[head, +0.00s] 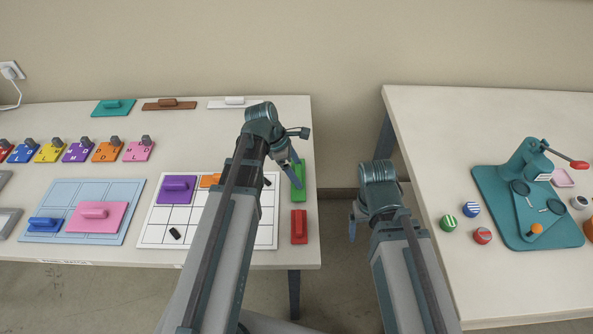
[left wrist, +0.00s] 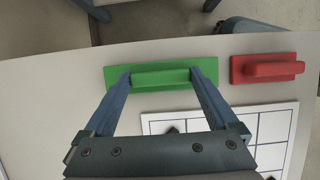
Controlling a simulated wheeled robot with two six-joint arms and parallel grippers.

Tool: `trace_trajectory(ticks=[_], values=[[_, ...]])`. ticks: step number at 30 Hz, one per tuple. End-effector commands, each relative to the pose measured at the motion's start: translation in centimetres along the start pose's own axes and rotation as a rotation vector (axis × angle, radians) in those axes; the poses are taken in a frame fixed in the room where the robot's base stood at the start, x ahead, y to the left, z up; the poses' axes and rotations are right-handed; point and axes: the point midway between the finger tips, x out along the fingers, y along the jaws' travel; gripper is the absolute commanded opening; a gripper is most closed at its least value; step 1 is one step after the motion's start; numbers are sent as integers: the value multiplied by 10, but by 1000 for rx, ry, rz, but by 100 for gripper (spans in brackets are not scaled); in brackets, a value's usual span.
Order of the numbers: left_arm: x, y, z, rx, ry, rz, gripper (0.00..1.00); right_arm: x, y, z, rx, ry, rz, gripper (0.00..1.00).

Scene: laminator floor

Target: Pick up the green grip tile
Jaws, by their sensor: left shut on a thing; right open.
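The green grip tile (head: 298,182) lies near the right edge of the left table, a flat green plate with a raised bar handle. It also shows in the left wrist view (left wrist: 160,78). My left gripper (head: 291,172) is over it, with its two fingers at the two ends of the bar handle, shut on it. The tile appears to be still at the table surface; I cannot tell any gap beneath it. My right gripper (head: 353,222) is open and empty over the gap between the two tables.
A red grip tile (head: 299,226) lies just in front of the green one. A white grid board (head: 160,232) with purple and orange tiles is to its left. The right table holds a teal press (head: 525,190) and several round badges. The table edge is close on the right.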

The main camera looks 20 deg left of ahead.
Motion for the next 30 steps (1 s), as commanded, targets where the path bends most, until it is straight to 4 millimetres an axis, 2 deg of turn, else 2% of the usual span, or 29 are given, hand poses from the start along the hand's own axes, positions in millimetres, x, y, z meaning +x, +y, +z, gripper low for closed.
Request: trace_trajectory(ticks=[1, 16, 21, 30], values=[[-9, 0, 4, 0, 0, 0, 4, -10, 1, 1, 0, 0, 0, 84], [-77, 0, 32, 0, 0, 0, 4, -82, 8, 5, 0, 0, 0, 84], [-84, 0, 35, 0, 0, 0, 4, -91, 9, 5, 0, 0, 0, 84], [-81, -6, 31, 0, 0, 0, 4, -86, 8, 5, 0, 0, 0, 84]])
